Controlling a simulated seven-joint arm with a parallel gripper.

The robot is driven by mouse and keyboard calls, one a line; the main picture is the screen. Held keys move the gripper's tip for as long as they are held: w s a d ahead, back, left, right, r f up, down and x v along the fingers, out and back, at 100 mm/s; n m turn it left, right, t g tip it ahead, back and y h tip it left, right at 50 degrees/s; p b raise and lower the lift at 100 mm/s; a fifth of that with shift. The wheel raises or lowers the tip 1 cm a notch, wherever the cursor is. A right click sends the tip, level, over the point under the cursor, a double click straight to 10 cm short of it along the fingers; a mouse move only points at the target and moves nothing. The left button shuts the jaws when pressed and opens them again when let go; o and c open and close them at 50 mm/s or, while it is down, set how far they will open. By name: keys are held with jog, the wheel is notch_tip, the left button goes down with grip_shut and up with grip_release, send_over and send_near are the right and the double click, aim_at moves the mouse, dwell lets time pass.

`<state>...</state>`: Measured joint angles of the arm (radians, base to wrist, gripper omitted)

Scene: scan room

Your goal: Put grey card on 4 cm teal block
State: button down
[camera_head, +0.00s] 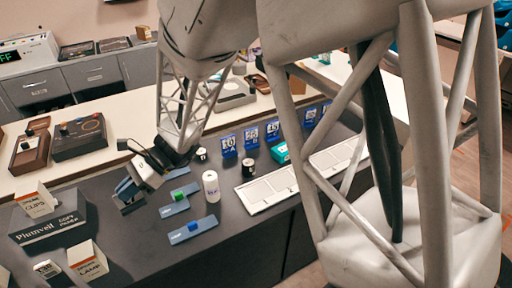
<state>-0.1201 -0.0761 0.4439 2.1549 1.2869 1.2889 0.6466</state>
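A teal block (280,152) with a pale mark stands on the dark counter, right of centre, by the blue number cards. My gripper (128,192) is low over the left part of the counter, far left of the teal block. A small dark grey flat piece (132,208) shows right under the gripper tips; it may be the grey card, but I cannot tell. I cannot make out the gap between the fingers, or whether they hold anything.
Blue trays with a green block (178,194) and a blue block (193,227) lie right of my gripper. A white cylinder (211,186), a black canister (248,168) and a long white rack (300,174) lie farther right. Boxes, including the Plumwell box (48,226), stand at left.

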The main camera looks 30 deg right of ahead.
jog(key=w+d+m+t+h, duration=0.3)
jog(key=d+m+t, duration=0.6)
jog(key=d, duration=1.8)
jog(key=s+d+m+t+h, duration=0.2)
jog(key=s+d+m+t, duration=0.15)
jog(key=d, duration=0.75)
jog(key=s+d+m+t+h, duration=0.3)
jog(key=s+d, duration=0.1)
jog(key=d, duration=0.8)
notch_tip(320, 180, down, 5)
jog(key=shift+w+a+f, duration=0.1)
jog(key=shift+w, duration=0.1)
jog(key=w+d, duration=0.4)
jog(key=w, duration=0.3)
jog(key=w+d+f, duration=0.1)
jog(key=w+d, duration=0.2)
jog(key=w, duration=0.3)
jog(key=shift+w+d+f, duration=0.15)
jog(key=shift+w+d, duration=0.25)
